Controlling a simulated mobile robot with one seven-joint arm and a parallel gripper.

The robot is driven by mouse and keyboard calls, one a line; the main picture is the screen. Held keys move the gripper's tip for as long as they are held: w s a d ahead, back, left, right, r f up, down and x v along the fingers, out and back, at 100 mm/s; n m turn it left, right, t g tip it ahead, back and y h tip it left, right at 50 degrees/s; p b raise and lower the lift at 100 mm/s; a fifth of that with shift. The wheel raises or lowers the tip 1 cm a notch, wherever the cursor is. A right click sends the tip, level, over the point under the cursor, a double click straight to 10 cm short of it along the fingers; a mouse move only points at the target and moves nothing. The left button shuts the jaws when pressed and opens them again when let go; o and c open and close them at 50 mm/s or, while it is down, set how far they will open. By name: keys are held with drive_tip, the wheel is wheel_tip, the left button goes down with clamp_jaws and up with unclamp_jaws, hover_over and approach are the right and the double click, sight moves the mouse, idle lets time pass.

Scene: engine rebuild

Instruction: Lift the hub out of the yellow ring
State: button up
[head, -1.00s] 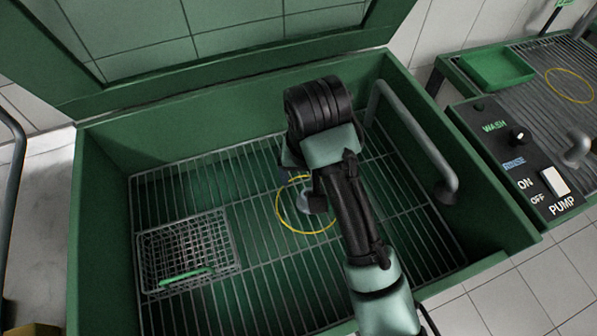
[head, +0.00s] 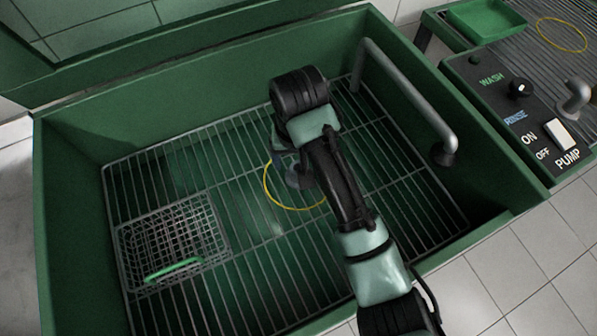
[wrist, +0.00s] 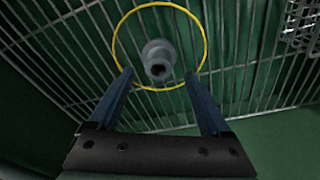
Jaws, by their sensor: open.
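The hub (wrist: 158,60) is a small grey flanged part with a dark bore. It stands on the wire rack inside the yellow ring (wrist: 203,46), apart from the ring's line, in the wrist view. My gripper (wrist: 166,74) is open and empty. Its two blue fingers point toward the hub, one on each side of it in the picture, with their tips over the near part of the ring. The remaining gap to the hub is hard to judge.
The rack (head: 245,240) lies in a deep green washing tank (head: 75,190). A wire basket with a green handle (head: 175,242) sits at left. A control panel (head: 520,115) and green tray (head: 485,20) are outside, right.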

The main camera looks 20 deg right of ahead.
sight(299, 168)
drive_tip(key=f, duration=0.4)
drive_tip(key=shift+w+d+f+b, duration=0.1)
drive_tip(key=shift+w+d+b, duration=0.15)
drive_tip(key=shift+b, duration=0.05)
clamp_jaws()
